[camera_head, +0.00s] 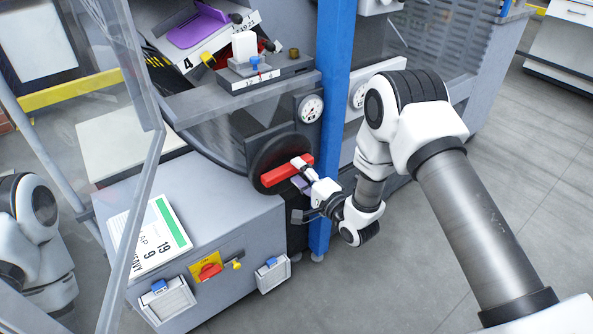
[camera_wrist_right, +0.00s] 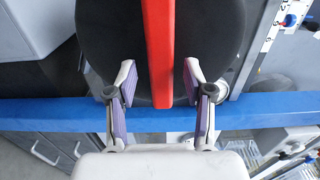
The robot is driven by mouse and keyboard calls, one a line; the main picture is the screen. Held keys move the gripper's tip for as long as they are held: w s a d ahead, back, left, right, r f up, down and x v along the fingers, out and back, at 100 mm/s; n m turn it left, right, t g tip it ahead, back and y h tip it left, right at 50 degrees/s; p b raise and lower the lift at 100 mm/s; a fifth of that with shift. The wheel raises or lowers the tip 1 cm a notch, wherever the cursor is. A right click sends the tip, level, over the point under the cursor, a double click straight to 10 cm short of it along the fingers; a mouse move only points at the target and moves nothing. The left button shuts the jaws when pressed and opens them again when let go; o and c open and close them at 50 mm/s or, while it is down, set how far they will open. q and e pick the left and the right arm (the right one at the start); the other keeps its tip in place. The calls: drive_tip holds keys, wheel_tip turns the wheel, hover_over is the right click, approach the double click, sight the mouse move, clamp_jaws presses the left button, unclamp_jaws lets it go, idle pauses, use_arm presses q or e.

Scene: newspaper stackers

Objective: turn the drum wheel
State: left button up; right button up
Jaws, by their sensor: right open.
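The drum wheel (camera_head: 272,152) is a black disc with a red bar handle (camera_head: 280,173) across it, on the front of the machine beside a blue post. The bar is tilted, its right end higher. My right gripper (camera_head: 300,173) is at the bar's right end. In the right wrist view the black wheel (camera_wrist_right: 110,40) fills the top middle, and the red bar (camera_wrist_right: 160,45) runs down between the open fingers of the gripper (camera_wrist_right: 159,76), with a gap on each side. My left arm shows at the left edge behind a clear panel; its gripper is out of view.
The blue post (camera_head: 332,120) stands right of the wheel, close to my right wrist. A gauge (camera_head: 311,108) sits above the wheel. A grey cabinet (camera_head: 235,218) with a paper sheet (camera_head: 150,240) and a red switch (camera_head: 209,271) is at lower left. The floor at right is clear.

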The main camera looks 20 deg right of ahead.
drive_tip(key=v, duration=1)
drive_tip(key=shift+s, duration=0.3)
drive_tip(key=shift+d, duration=0.15)
drive_tip(key=s+f+n+g+h, duration=0.65)
drive_tip(key=s+f+g, duration=0.65)
drive_tip(key=s+f, duration=0.8)
drive_tip(key=s+d+n+g, duration=0.2)
drive_tip(key=s+n+g, duration=0.2)
drive_tip(key=s+n, duration=0.4)
wheel_tip(320, 180, up, 14)
drive_tip(key=p, duration=1.5)
drive_tip(key=shift+s+m, duration=0.2)
drive_tip(key=shift+m, duration=0.25)
